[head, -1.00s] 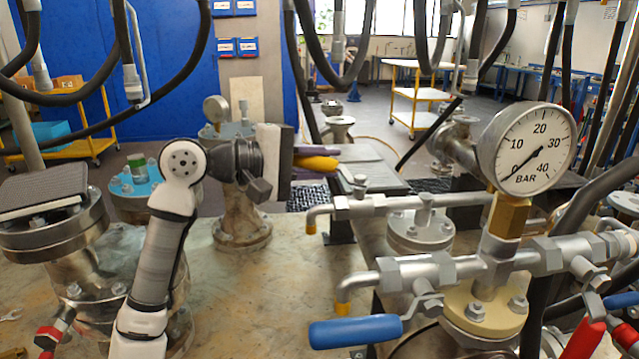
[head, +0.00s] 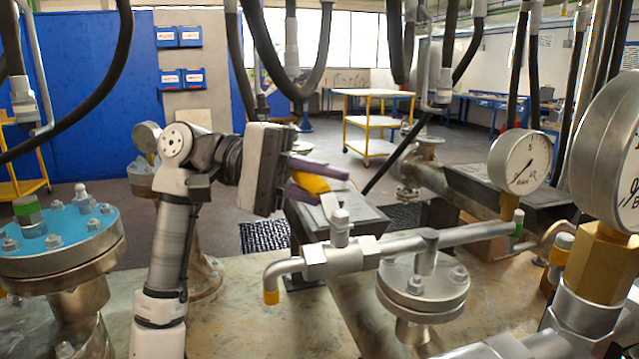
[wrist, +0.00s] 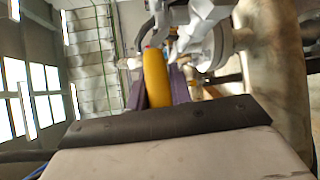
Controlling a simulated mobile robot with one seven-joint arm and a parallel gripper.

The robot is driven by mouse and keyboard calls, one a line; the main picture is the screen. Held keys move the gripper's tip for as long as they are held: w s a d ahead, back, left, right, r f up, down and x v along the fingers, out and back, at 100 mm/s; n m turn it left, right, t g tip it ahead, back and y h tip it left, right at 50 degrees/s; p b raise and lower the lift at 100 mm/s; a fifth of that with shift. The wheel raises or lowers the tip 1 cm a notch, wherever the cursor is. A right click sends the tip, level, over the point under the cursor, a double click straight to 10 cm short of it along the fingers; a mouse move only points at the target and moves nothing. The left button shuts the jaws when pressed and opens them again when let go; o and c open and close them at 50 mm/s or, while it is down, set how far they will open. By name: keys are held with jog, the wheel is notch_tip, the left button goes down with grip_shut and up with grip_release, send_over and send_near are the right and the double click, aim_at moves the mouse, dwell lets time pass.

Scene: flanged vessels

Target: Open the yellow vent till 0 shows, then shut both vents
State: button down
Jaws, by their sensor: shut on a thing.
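My gripper (head: 318,180) is shut on the yellow vent handle (head: 312,184), which shows between its purple fingers. In the wrist view the yellow handle (wrist: 156,80) runs away from me between the fingers. A pale valve stem (head: 340,222) on the silver pipe stands just past the handle; how the two join is hard to see. A smaller round gauge (head: 519,161) stands at the right; its needle is too fine to read surely. A large gauge (head: 608,150) is cut off by the right edge, its needle hidden. No second vent handle is clearly in view.
A silver flange (head: 422,285) with bolts stands under the pipe (head: 450,238). A blue-topped flange (head: 55,235) is at the left. Black hoses (head: 290,70) hang above.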

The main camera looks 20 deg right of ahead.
jog(key=shift+s+d+m+g+y, duration=0.1)
jog(key=shift+d+m+g+y, duration=0.5)
jog(key=shift+m+g+y, duration=0.3)
jog(key=c, duration=1.3)
grip_release()
jog(key=shift+o, duration=0.2)
jog(key=p+v, duration=0.1)
jog(key=v, duration=1.2)
jog(key=shift+w+a+p, duration=0.2)
jog(key=shift+w+p, duration=0.1)
jog(key=shift+p, duration=0.05)
jog(key=shift+r, duration=0.1)
